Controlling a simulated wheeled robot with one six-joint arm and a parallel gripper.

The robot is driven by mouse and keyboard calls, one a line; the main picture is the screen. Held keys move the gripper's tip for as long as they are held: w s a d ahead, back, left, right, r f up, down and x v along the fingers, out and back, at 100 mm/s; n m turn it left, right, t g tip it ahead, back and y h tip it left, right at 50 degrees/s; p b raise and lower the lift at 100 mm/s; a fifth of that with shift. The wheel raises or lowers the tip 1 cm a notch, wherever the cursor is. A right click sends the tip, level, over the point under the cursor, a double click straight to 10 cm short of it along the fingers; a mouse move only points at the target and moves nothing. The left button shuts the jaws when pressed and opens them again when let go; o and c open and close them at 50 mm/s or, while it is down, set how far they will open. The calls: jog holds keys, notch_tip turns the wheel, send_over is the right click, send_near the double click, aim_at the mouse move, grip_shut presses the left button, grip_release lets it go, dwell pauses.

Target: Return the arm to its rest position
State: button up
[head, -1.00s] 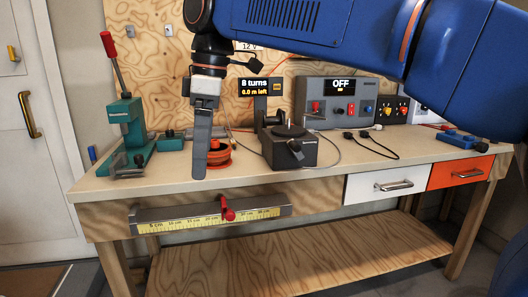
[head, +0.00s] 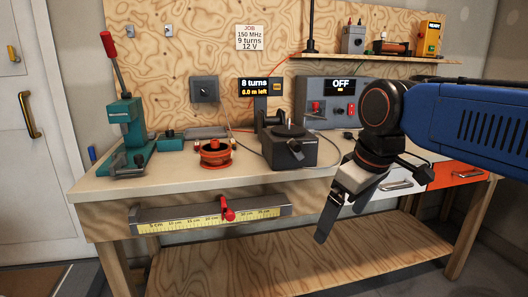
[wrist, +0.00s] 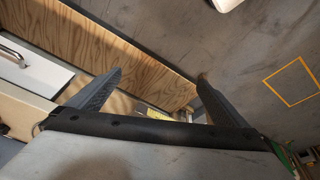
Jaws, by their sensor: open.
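My gripper (head: 335,208) hangs in front of the workbench's front edge, right of centre in the head view, tilted down to the left. In the wrist view my gripper (wrist: 150,90) shows two dark fingers spread apart with nothing between them. My blue arm reaches in from the right side of the head view and hides part of the bench's right end.
The workbench (head: 110,186) holds a green press (head: 128,130), an orange spool (head: 215,154), a dark winder (head: 290,150) and a power supply reading OFF (head: 330,100). A ruler rail (head: 170,219) runs along its front. The wrist view shows floor (wrist: 235,60) with a yellow outline.

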jog(key=s+d+f+m+t, duration=0.1)
jog(key=s+d+f+m, duration=0.3)
jog(key=f, duration=0.4)
jog(key=s+d+f+m+h, duration=0.1)
jog(key=s+d+f+m, duration=0.2)
jog(key=s+d+f, duration=0.3)
jog(key=shift+s+d+f+m+t+h, duration=0.3)
jog(key=shift+d+f+m+t, duration=0.1)
jog(key=shift+d+f, duration=0.6)
jog(key=shift+d+r, duration=0.1)
jog(key=shift+r, duration=0.1)
